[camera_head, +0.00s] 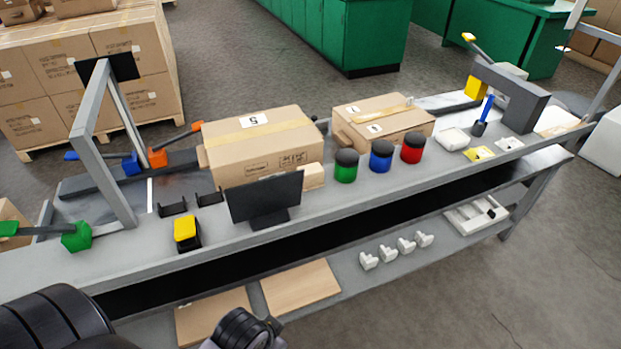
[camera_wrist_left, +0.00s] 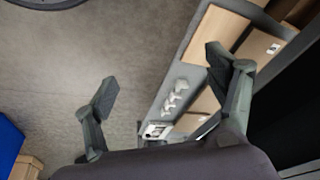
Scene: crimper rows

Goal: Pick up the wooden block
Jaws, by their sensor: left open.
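A pale wooden block (camera_head: 314,177) lies on the workbench top, in front of the large cardboard box. It is partly hidden behind a small black screen, and only its right end shows. I do not make it out in the left wrist view. My left gripper (camera_wrist_left: 165,78) is open in the left wrist view, its two fingers spread with nothing between them. It points down toward the floor and the lower shelf, apart from the block. Dark parts of my arms show at the bottom left of the head view, but no fingertips. My right gripper is not in view.
The black screen (camera_head: 265,199) stands close before the block. The cardboard box (camera_head: 262,150) is behind it. Green (camera_head: 346,168), blue (camera_head: 381,158) and red (camera_head: 411,149) containers stand to its right. A grey frame (camera_head: 105,145) rises at the left. Wooden boards (camera_head: 300,287) lie on the lower shelf.

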